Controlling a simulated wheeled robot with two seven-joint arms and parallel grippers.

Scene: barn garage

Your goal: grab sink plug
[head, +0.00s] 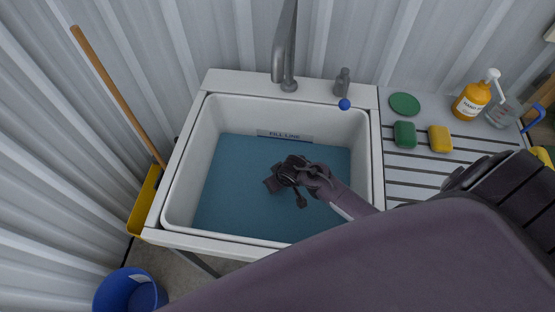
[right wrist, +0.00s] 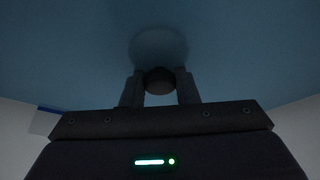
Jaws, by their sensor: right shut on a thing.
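The white sink (head: 181,190) holds blue water (head: 235,205). My right gripper (head: 275,182) reaches into it from the right, over the middle of the basin. In the right wrist view, my right gripper (right wrist: 158,86) is shut on a dark round sink plug (right wrist: 158,80), which sits between its two fingers. A paler round patch (right wrist: 158,45) shows in the blue just beyond the plug; I cannot tell whether it is the drain or a reflection. In the head view the gripper hides the plug. My left gripper is not in view.
A grey tap (head: 286,50) and a small blue ball-shaped knob (head: 344,104) stand at the sink's back. Green and yellow sponges (head: 440,139) and an orange soap bottle (head: 472,101) are on the right drainer. A blue bucket (head: 128,292) is at the lower left.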

